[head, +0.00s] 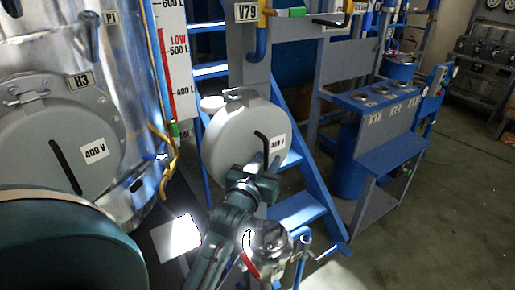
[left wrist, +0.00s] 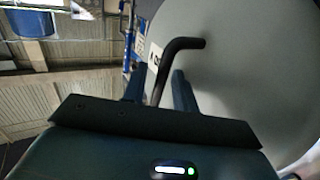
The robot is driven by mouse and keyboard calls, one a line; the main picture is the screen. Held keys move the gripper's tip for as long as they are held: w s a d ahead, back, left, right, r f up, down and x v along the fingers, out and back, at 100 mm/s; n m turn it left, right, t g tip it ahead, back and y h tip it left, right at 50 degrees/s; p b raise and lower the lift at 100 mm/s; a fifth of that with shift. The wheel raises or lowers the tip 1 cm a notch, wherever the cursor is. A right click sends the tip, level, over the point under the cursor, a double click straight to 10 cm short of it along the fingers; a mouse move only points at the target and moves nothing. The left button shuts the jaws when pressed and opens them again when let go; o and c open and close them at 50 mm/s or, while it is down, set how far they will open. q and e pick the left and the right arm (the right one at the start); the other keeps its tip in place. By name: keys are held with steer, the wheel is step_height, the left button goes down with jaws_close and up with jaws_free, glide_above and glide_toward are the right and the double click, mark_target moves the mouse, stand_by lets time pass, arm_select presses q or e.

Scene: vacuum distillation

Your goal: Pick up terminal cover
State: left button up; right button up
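A round grey terminal cover (head: 226,150) with a bent black handle (head: 263,143) and a white voltage label (head: 278,143) is at the middle of the head view, in front of blue steps. My left gripper (head: 257,168) is at the cover's face, by the handle. In the left wrist view, the cover (left wrist: 245,70) fills the right side. The handle (left wrist: 161,72) passes between my two fingers (left wrist: 160,88), which stand apart. A gap seems to show beside the handle, so I see no firm grip. My right gripper is not in view.
A similar grey cover (head: 45,150) is on the metal vessel (head: 125,60) at the left. A metal fitting with a red lever (head: 268,240) is close to my left forearm. Blue steps (head: 300,208) and a blue-grey bench (head: 385,150) stand behind. Open floor (head: 450,220) lies at the right.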

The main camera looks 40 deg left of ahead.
arm_select(q)
steer(key=shift+s, duration=0.1)
steer(key=shift+c, duration=0.2)
jaws_close()
steer(key=shift+r, duration=0.15)
